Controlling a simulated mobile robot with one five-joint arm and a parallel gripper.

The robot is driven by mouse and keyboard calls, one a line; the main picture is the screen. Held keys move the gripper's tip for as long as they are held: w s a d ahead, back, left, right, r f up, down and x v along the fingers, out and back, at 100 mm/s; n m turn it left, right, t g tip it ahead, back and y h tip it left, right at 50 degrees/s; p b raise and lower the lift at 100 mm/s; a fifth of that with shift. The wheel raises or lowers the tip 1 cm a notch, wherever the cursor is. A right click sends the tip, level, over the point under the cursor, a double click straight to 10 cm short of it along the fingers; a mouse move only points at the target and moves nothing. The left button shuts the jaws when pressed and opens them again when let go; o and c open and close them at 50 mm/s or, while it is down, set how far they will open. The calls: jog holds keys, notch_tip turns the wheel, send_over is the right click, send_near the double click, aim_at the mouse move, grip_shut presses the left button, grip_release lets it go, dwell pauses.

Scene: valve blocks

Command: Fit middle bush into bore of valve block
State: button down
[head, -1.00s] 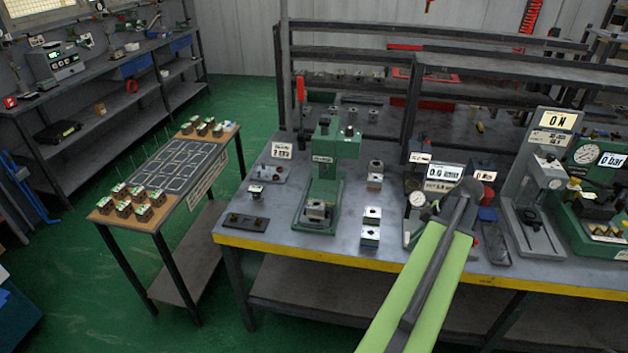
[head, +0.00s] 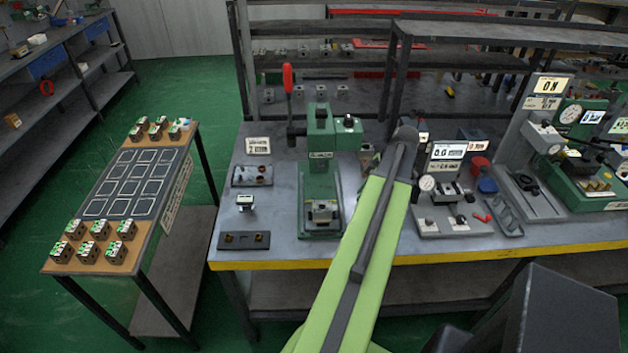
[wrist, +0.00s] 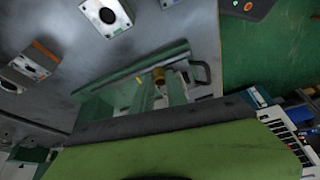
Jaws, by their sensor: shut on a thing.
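My gripper (wrist: 160,82) is shut on a small brass bush (wrist: 158,76), seen small between the fingers in the wrist view. In the head view my arm hides the gripper and the bush. Grey metal valve blocks with a round dark bore show in the wrist view, one at the top (wrist: 105,15) and one at the left (wrist: 36,65); both are apart from the bush. Another block (head: 322,211) sits on the base of the green press (head: 320,170). A dark bush tray (head: 243,240) at the table's front left holds brass bushes near its two ends.
The workbench (head: 275,215) has a yellow front edge. A gauge fixture with a display (head: 447,152) and red and blue parts stand right of my arm. A side table (head: 88,258) at left carries several small blocks. A rack stands behind the bench.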

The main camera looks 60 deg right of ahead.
notch_tip(320, 180, up, 3)
jog(key=p, duration=0.3)
send_over(319, 207)
jog(key=s, duration=0.2)
jog(key=shift+w+d+r, duration=0.1)
jog(key=shift+r, duration=0.05)
notch_tip(319, 207, down, 5)
jog(key=b, duration=0.5)
jog(key=shift+f+b, duration=0.6)
jog(key=shift+f, duration=0.15)
dwell(0.6)
jog(key=c, duration=1.3)
grip_release()
jog(key=shift+o, duration=0.2)
